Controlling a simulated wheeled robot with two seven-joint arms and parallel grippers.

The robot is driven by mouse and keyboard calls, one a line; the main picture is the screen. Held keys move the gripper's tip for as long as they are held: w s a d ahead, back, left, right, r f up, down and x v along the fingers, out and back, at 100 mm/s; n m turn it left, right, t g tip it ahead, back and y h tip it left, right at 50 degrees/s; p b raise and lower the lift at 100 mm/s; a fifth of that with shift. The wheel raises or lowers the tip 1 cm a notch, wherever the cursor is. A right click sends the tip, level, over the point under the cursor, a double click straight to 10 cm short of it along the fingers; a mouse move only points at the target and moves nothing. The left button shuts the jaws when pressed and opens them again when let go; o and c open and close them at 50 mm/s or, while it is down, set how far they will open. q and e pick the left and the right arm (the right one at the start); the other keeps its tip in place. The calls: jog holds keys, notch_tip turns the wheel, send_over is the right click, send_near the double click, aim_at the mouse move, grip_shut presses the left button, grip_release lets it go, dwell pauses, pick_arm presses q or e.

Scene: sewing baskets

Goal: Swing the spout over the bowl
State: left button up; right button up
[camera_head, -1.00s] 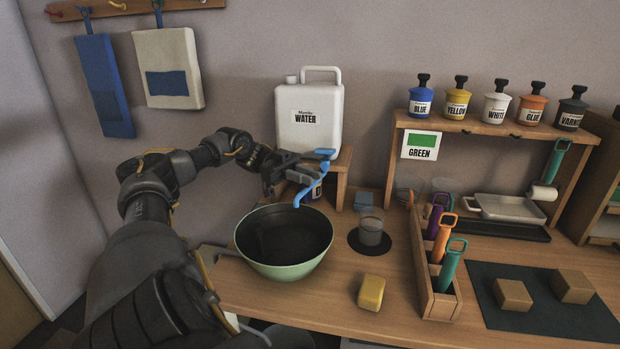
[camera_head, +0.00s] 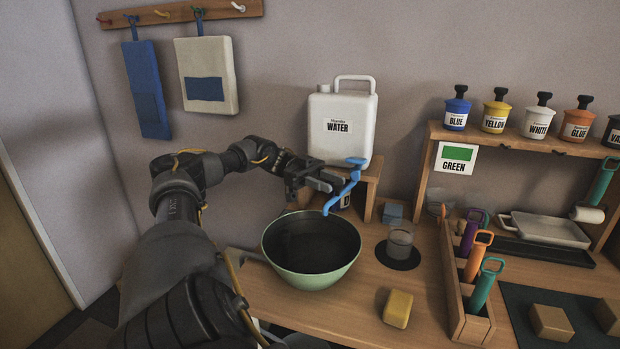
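The blue spout (camera_head: 343,191) sits below the white water jug (camera_head: 343,135) and slants down to the left and toward me. Its lower tip appears at the back rim of the green bowl (camera_head: 310,279), right of the bowl's middle. How far it reaches over the bowl is hard to tell. The bowl stands upright on the table and its dark inside looks empty. My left gripper (camera_head: 328,182) is at the spout from the left, its fingers close to or touching it. Whether they close on it cannot be seen. My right gripper is not in view.
The jug stands on a wooden stand (camera_head: 371,174). A glass cup (camera_head: 400,240) on a dark coaster and a yellow block (camera_head: 398,309) lie right of the bowl. A wooden tool holder (camera_head: 457,290) stands further right. Cloths hang on the wall at left.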

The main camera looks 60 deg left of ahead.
pick_arm(q)
jog(key=v, duration=0.8)
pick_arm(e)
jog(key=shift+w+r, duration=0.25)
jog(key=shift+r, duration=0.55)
pick_arm(q)
jog(key=shift+s, duration=0.1)
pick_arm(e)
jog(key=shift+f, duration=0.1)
